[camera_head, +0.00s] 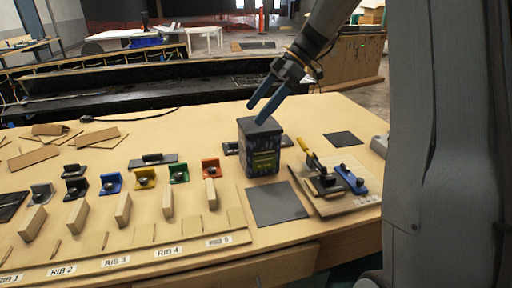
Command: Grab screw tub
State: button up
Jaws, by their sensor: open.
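The screw tub (262,153) looks like a dark square container with a yellow-green label and a dark top. It stands upright on the wooden table, right of the middle. My gripper (262,108) reaches down from the upper right with two blue fingers spread apart. The fingers are over the tub's top, one tip to the left and behind, the other in front of the top's right part. I cannot tell whether a finger touches the tub. Nothing shows between the fingers.
A dark grey mat (276,203) lies in front of the tub. A wooden board with a yellow-handled clamp (312,157) and a blue part (351,178) is to the right. Coloured brackets (178,173) and wooden blocks stand in rows to the left. A small dark pad (343,139) lies at the right.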

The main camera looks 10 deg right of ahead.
aim_at(254, 144)
jog(key=w+f+n+h, duration=0.1)
jog(key=w+d+f+h, duration=0.1)
jog(key=shift+w+f+n+t+h+b, duration=0.3)
jog(key=shift+n+t, duration=0.1)
jog(key=f, duration=0.1)
jog(key=f+h, duration=0.1)
jog(key=f, duration=0.1)
jog(key=shift+s+d, duration=0.15)
jog(key=shift+d, duration=0.2)
jog(key=p+x, duration=0.1)
jog(key=x, duration=0.1)
jog(key=p+x, duration=0.1)
jog(key=x, duration=0.2)
jog(key=p+x, duration=0.1)
jog(key=x, duration=0.2)
jog(key=shift+s+d+f, duration=0.1)
jog(key=shift+s+d, duration=0.1)
jog(key=shift+d, duration=0.05)
jog(key=shift+f, duration=0.3)
jog(key=c, duration=1.7)
jog(key=shift+w+r, duration=0.1)
jog(key=shift+c, duration=0.7)
